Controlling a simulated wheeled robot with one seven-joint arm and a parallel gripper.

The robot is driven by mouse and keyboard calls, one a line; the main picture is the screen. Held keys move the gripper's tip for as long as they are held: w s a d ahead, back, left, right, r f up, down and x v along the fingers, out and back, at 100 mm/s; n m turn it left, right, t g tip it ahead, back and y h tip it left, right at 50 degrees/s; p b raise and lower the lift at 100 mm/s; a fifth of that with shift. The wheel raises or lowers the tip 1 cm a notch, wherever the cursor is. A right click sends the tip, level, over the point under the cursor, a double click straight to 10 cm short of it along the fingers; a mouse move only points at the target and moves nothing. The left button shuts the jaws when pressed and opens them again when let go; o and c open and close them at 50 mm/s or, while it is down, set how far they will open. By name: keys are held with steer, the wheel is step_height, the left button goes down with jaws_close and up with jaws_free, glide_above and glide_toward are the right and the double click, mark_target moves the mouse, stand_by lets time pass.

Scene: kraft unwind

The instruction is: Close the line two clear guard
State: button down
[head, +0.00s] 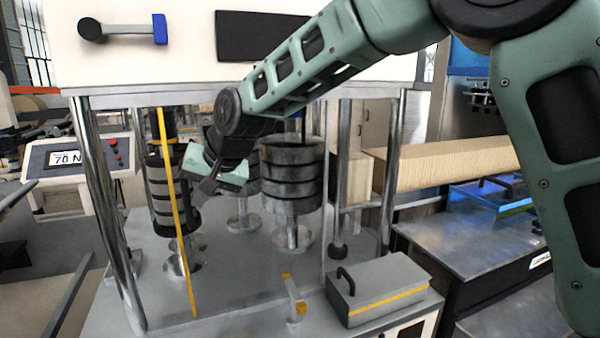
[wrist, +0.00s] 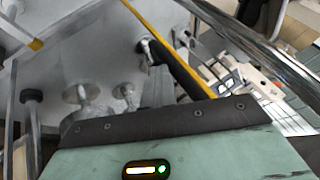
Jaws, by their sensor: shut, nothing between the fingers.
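The clear guard shows mainly by its yellow edge strip (head: 178,210), which runs nearly upright down the front left of the machine frame. Its see-through sheet is hard to make out, so I cannot tell how far it stands open. In the wrist view the yellow strip (wrist: 160,35) crosses the top at a slant, with a black bar-like handle (wrist: 178,68) beside it. My gripper (head: 208,187) is shut and empty, in front of the stacked dark discs and to the right of the strip, apparently apart from it. In the wrist view its green body fills the bottom.
Dark disc stacks (head: 291,178) hang inside the frame between chrome posts (head: 106,215). A grey box with a black handle (head: 378,288) and a small yellow-tipped bracket (head: 292,298) stand on the front deck. A display panel reading 70 N (head: 68,158) is at left.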

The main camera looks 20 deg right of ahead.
steer(key=a+p, duration=0.1)
steer(key=a, duration=1)
steer(key=shift+a+p, duration=0.25)
steer(key=shift+p, duration=0.05)
steer(key=shift+r, duration=0.1)
